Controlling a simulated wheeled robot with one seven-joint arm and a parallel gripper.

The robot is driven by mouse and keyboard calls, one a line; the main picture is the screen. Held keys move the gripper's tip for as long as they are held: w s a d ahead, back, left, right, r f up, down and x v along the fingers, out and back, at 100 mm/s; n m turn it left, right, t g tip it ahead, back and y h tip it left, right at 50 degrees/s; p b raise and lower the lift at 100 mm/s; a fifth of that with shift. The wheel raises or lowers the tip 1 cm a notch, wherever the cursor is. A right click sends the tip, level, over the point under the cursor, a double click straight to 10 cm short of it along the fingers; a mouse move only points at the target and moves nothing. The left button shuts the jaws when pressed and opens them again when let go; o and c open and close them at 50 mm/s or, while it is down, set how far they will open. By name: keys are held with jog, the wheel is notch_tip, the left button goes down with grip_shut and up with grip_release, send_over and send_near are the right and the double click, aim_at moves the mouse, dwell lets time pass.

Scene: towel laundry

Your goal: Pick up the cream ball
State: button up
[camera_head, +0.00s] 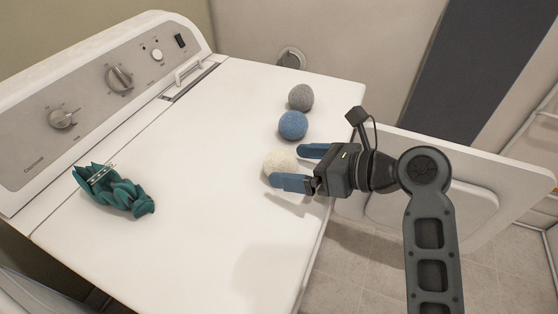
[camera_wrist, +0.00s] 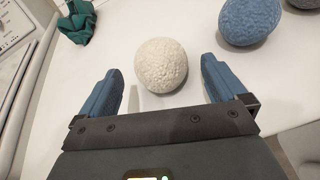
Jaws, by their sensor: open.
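The cream ball (camera_head: 279,162) sits on the white machine top near its right edge. It has a rough, woolly surface. My gripper (camera_head: 293,167) is open, with its two blue fingers on either side of the ball in the head view. In the wrist view the cream ball (camera_wrist: 161,65) lies ahead of and between the spread fingertips of my gripper (camera_wrist: 162,72), with clear gaps on both sides. The nearer finger hides part of the ball in the head view.
A blue ball (camera_head: 293,125) and a grey ball (camera_head: 301,97) rest behind the cream ball. A crumpled teal cloth (camera_head: 117,191) lies at the left of the machine top (camera_head: 205,215). The control panel (camera_head: 95,95) rises along the far left. An open door panel (camera_head: 455,195) is at the right.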

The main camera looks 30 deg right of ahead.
aim_at(279, 162)
jog(key=x, duration=0.4)
jog(key=shift+w, duration=0.2)
jog(key=c, duration=1.1)
